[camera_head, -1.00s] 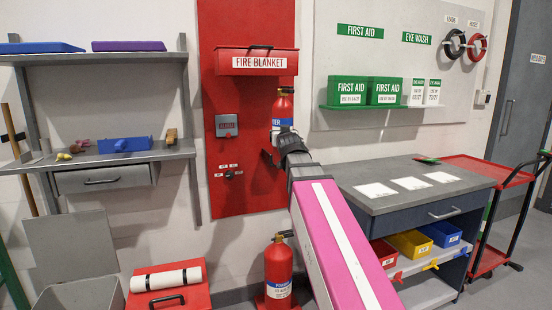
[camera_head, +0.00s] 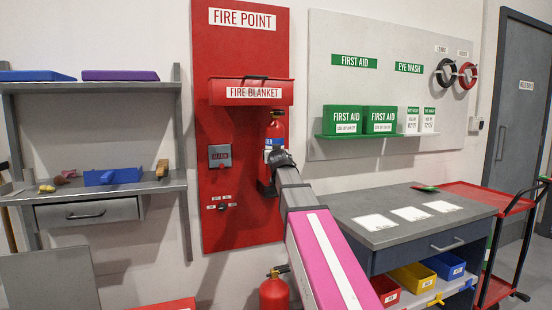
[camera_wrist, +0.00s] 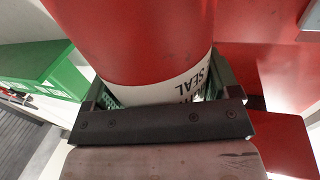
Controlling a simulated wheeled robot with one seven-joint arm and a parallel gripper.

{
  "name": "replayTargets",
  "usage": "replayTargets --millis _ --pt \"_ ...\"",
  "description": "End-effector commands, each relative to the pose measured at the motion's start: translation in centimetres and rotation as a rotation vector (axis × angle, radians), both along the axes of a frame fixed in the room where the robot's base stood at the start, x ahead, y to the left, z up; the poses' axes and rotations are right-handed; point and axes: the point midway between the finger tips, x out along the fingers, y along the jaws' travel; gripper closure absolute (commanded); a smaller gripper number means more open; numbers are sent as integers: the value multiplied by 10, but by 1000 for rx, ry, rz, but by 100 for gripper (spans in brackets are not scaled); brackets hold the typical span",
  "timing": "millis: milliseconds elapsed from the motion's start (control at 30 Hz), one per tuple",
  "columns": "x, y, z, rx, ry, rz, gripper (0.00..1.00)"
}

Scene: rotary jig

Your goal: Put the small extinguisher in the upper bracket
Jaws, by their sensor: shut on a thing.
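The small extinguisher (camera_head: 276,128) is red with a blue and white label. It stands upright in front of the red fire point board (camera_head: 238,228), just below the fire blanket box. My gripper (camera_head: 279,158) is shut around its lower part. In the wrist view the extinguisher's red body and white label band (camera_wrist: 150,45) fill the space between the jaws (camera_wrist: 160,100). A dark bracket (camera_head: 265,187) shows on the board, low and left of my gripper, partly hidden by it. I cannot tell whether the extinguisher touches it.
The fire blanket box (camera_head: 251,91) juts out just above the extinguisher. A larger extinguisher (camera_head: 273,294) stands low beside my arm. A grey workbench (camera_head: 375,235) is on the right, a shelf unit (camera_head: 100,190) on the left. A first aid shelf (camera_head: 375,136) is on the right wall.

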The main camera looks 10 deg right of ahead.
Motion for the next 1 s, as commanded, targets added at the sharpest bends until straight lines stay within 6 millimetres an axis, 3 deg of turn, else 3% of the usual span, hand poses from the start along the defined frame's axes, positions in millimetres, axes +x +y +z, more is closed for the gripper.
replayTargets --millis 100,467,1000 --pt "27 -1 3 0 -5 1 92" --pt "73 -4 2 0 -6 2 92" --pt "70 -4 -36 -2 -4 2 92"
